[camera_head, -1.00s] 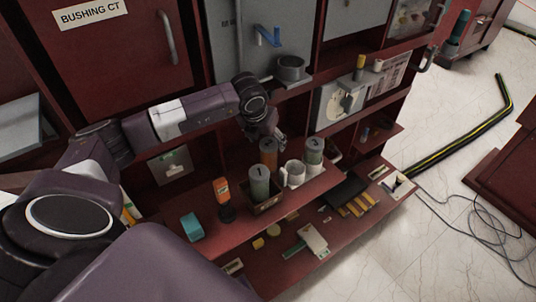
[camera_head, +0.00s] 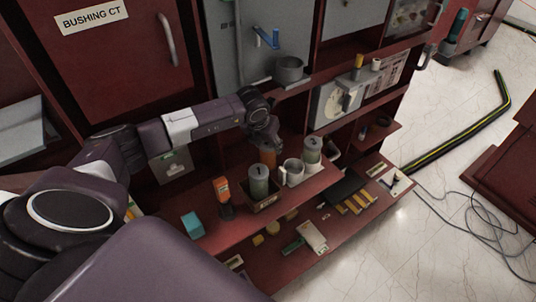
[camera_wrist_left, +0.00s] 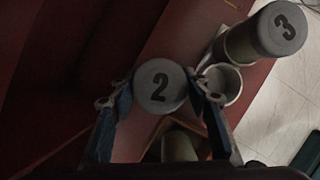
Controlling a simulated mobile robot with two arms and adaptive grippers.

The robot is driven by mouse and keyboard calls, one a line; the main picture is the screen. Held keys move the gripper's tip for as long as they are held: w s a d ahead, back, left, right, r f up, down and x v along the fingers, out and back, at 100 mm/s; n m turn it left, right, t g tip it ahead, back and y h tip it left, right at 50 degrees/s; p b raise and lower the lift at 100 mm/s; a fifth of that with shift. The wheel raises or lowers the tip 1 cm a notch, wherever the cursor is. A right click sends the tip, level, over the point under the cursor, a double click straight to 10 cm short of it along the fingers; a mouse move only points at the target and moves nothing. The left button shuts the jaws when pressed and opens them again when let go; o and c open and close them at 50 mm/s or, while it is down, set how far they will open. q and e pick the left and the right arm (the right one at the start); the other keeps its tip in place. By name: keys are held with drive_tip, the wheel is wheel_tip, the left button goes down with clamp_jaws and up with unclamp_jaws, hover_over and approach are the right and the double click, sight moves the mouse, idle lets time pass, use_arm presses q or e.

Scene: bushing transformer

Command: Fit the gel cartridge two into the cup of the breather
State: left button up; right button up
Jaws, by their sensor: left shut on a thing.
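Gel cartridge two (camera_wrist_left: 159,88), with a grey lid marked 2, sits between the blue fingers of my left gripper (camera_wrist_left: 163,96) in the left wrist view. In the head view my left gripper (camera_head: 266,143) is down over an orange-sided cylinder (camera_head: 268,159), apparently this cartridge, still at the shelf. The gripper is shut on it. A white cup (camera_head: 293,172) stands just right of it, also in the wrist view (camera_wrist_left: 231,82). A grey round cup (camera_head: 289,69) sits higher on a ledge; I cannot tell which is the breather's cup. My right gripper is not in view.
Cartridge one (camera_head: 259,182) stands in a small box in front. Cartridge three (camera_head: 312,150) stands at the right, also in the wrist view (camera_wrist_left: 280,30). An orange-and-black tool (camera_head: 223,192) and a teal block (camera_head: 192,225) are on the left of the shelf.

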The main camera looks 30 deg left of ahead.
use_arm(q)
drive_tip(key=c, duration=0.5)
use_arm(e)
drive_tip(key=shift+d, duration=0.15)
